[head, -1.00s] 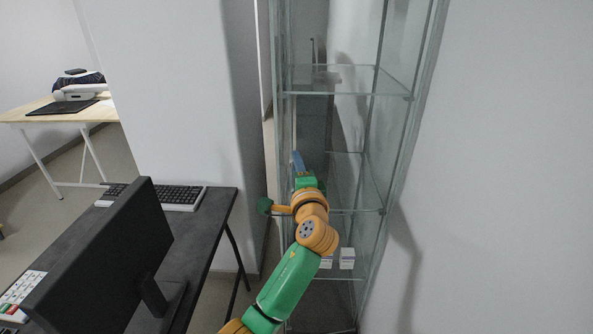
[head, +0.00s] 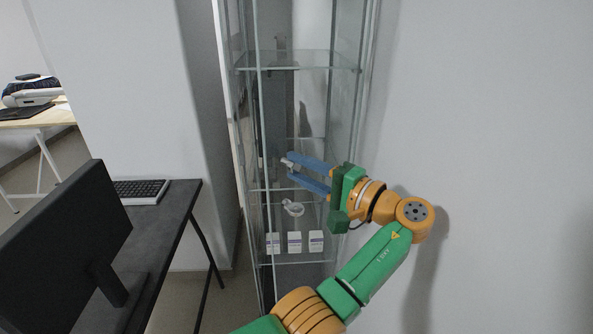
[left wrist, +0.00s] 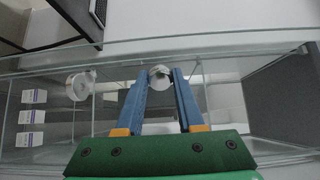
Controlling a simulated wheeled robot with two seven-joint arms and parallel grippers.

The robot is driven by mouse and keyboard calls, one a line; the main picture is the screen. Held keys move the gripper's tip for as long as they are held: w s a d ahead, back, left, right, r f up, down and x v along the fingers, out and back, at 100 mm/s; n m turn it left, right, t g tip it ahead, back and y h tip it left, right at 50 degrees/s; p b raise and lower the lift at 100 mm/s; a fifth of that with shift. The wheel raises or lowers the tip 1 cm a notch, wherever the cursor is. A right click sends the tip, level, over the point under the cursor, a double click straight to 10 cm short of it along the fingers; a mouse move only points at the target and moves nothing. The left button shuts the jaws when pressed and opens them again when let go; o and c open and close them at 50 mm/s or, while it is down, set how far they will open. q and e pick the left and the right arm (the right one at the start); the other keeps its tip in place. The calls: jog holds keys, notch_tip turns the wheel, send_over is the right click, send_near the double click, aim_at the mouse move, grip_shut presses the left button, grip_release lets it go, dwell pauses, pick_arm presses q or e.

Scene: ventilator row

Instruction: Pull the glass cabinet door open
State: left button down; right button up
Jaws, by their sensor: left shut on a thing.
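The tall glass cabinet (head: 300,262) stands in the middle of the head view, with clear walls and shelves. My left gripper (head: 289,167) comes to it from the right, its two blue fingers pointing left. The fingers are shut on a small round grey door knob (head: 286,162). In the left wrist view the knob (left wrist: 160,74) sits between the fingertips (left wrist: 160,82). The clear glass makes the door's edges hard to make out, and I cannot tell how far it stands open. My right gripper is not in view.
Several small white boxes (head: 294,242) and a white ring-shaped item (head: 293,208) are inside the cabinet. A dark desk (head: 165,232) with a black monitor (head: 75,250) and keyboard (head: 140,191) stands to the left. A plain wall (head: 490,120) bounds the right.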

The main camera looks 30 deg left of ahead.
pick_arm(q)
jog(key=shift+d, duration=0.15)
dwell(0.3)
jog(key=c, duration=0.5)
grip_release()
jog(key=shift+c, duration=0.2)
